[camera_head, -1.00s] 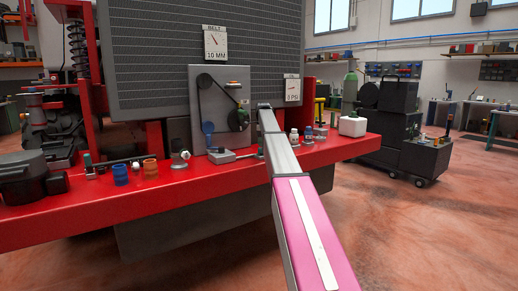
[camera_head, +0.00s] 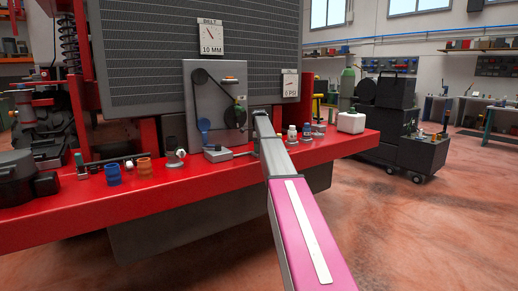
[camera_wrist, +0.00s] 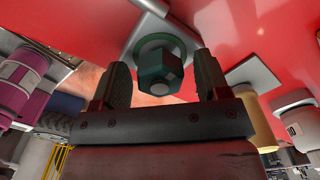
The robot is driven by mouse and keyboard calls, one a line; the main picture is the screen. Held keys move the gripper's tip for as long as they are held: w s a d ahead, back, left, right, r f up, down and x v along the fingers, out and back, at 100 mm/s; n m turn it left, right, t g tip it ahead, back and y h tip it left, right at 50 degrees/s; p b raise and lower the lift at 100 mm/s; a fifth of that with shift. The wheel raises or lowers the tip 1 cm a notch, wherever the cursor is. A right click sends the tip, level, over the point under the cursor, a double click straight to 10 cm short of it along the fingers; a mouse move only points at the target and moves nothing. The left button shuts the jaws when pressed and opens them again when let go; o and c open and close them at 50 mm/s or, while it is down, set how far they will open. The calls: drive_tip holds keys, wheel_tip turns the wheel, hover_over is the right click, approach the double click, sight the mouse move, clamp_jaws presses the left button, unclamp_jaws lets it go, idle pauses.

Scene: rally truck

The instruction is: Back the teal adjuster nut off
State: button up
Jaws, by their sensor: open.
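The dark teal adjuster nut (camera_wrist: 157,62) shows in the wrist view, a hex head on a round green collar. My gripper (camera_wrist: 163,85) is open, with one dark finger on each side of the nut. A gap shows between the nut and the right finger; whether the left finger touches it I cannot tell. In the head view my gripper is hidden beyond my pink and grey arm. The belt gauge (camera_head: 210,37) there reads 10 MM, above a grey panel (camera_head: 205,80) with a belt.
A red bench-like bumper (camera_head: 100,205) holds a blue cup (camera_head: 113,174), an orange cup (camera_head: 145,168), small bottles (camera_head: 306,130) and a white container (camera_head: 351,121). A second gauge (camera_head: 290,86) reads 0 PSI. A dark cart (camera_head: 415,150) stands at right; the floor before it is clear.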

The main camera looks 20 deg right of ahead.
drive_tip(key=c, duration=0.9)
drive_tip(key=shift+c, duration=0.2)
drive_tip(key=shift+n, duration=0.4)
